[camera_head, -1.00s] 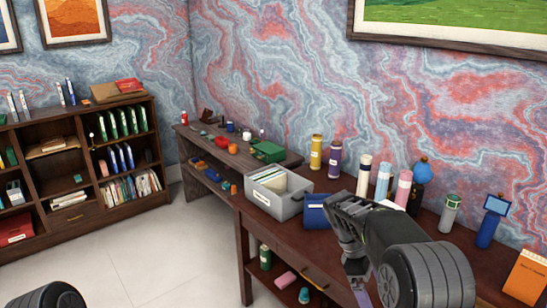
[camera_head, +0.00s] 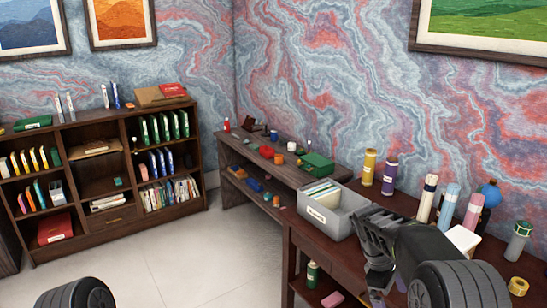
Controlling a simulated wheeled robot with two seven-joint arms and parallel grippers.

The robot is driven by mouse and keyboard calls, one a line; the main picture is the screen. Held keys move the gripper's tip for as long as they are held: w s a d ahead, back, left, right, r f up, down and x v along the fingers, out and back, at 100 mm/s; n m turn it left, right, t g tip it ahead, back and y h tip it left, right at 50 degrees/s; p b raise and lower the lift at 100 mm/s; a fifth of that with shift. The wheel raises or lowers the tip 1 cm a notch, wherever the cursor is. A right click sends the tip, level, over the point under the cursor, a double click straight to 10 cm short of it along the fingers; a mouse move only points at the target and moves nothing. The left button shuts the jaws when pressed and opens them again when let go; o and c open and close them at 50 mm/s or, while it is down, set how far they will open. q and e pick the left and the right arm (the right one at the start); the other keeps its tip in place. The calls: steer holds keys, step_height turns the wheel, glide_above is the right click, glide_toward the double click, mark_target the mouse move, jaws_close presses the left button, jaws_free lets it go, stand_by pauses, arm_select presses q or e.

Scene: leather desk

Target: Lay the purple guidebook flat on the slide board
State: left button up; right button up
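I cannot make out the purple guidebook or the slide board in the head view. My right gripper (camera_head: 368,246) is in front of the dark wooden desk (camera_head: 336,261), just right of and below the grey file box. Its fingers are dark against the desk, and I cannot tell whether they are open or shut or hold anything. The gripper and arm hide part of the desk behind them. Only a rounded black part of my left arm shows at the bottom left; my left gripper is out of view.
The grey file box (camera_head: 327,221) holds papers. Several tubes, including a purple one (camera_head: 389,177) and a yellow one (camera_head: 369,166), stand along the desk's back. A low side table (camera_head: 285,168) and a filled bookcase (camera_head: 104,180) stand further left. The pale floor (camera_head: 165,262) between is clear.

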steer(key=w+a+f+m+t+y, duration=0.2)
steer(key=a+f+t+y, duration=0.1)
steer(key=a+f, duration=0.6)
steer(key=s+a+f+m+y+b, duration=0.1)
steer(key=s+a+f, duration=0.2)
steer(key=f, duration=0.2)
steer(key=s+a+f+m+t+y, duration=0.1)
steer(key=s+a+f+m, duration=0.1)
steer(key=f, duration=0.3)
steer(key=s+a+f+m+y+b, duration=0.1)
steer(key=s+a+f, duration=0.2)
steer(key=f, duration=0.2)
steer(key=s+a+f+m, duration=0.1)
steer(key=s+f+m, duration=0.1)
steer(key=s, duration=0.6)
steer(key=s+a+f+m+g+y+b, duration=0.1)
steer(key=s+a+f+m, duration=0.1)
steer(key=s+f, duration=0.2)
steer(key=s+a+f+m+g+y+b, duration=0.1)
steer(key=s+a+f+m, duration=0.1)
steer(key=s, duration=0.9)
steer(key=shift+s+a+f, duration=0.25)
steer(key=shift+s+f, duration=0.05)
steer(key=shift+f, duration=0.25)
